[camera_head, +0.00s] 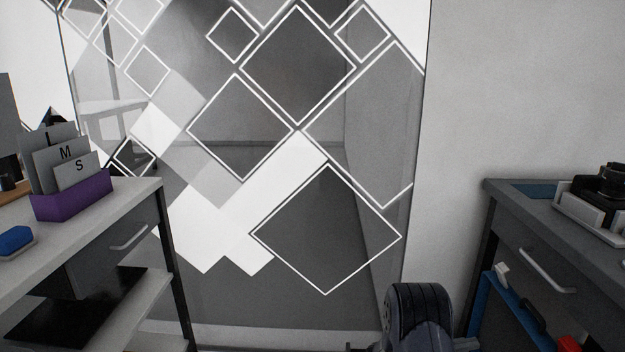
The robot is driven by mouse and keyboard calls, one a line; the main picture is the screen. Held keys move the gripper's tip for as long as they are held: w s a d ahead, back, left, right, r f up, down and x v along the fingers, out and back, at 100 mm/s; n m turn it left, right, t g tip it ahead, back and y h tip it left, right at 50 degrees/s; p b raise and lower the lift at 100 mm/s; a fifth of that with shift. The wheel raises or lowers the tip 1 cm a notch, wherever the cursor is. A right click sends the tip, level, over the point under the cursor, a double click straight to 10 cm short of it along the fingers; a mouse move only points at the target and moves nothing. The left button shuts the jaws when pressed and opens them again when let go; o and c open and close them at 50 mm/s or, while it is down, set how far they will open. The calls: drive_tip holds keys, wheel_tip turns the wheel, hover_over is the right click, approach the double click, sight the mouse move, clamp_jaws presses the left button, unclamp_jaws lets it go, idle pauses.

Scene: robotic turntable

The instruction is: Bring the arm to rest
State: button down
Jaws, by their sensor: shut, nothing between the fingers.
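A dark rounded part of my own arm shows at the bottom edge, right of the middle. My gripper is not visible in this view. Most of the arm lies below the picture's edge, so its full pose is hidden.
A left workbench (146,201) holds a purple box (72,196) with lettered grey cards and a blue object (15,240). A right workbench (490,213) holds a black device (600,187) on a light base. A patterned glass wall (290,170) stands behind the gap between the benches.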

drive_tip(key=p+v, duration=0.1)
drive_tip(key=v, duration=0.6)
drive_tip(key=w+d+r+n+t+y+p, duration=0.3)
drive_tip(key=d+r+n+y+p, duration=0.3)
drive_tip(key=p, duration=1.1)
drive_tip(key=shift+d+r+n+t, duration=0.7)
drive_tip(key=shift+d+r+n, duration=0.2)
drive_tip(key=shift+d+n, duration=1.2)
drive_tip(key=shift+w+d+p, duration=0.15)
drive_tip(key=shift+d+p, duration=0.1)
drive_tip(key=shift+p, duration=0.05)
